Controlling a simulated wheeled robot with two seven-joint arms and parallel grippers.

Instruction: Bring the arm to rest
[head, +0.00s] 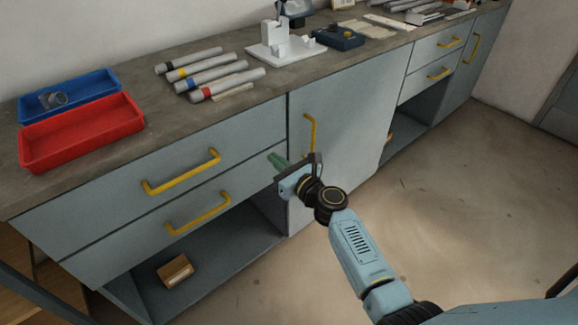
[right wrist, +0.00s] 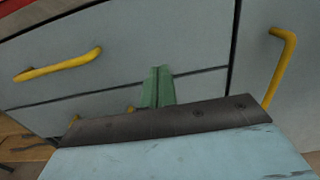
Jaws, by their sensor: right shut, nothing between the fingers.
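My right arm (head: 355,245) reaches in from the lower right in the head view. Its gripper (head: 275,158) has green fingers and is held in the air in front of the cabinet, near the gap between the drawers and the door. In the right wrist view the green fingers (right wrist: 158,87) are together, with nothing between them. They point at the drawer fronts and look clear of the yellow handles. My left gripper does not show.
The cabinet's yellow drawer handle (head: 181,172) and door handle (head: 310,132) stick out near the gripper. On the worktop (head: 150,110) are a red tray (head: 82,152), a blue tray (head: 75,84), several grey tubes (head: 211,75) and a white jig (head: 283,48). Open floor (head: 450,180) lies to the right.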

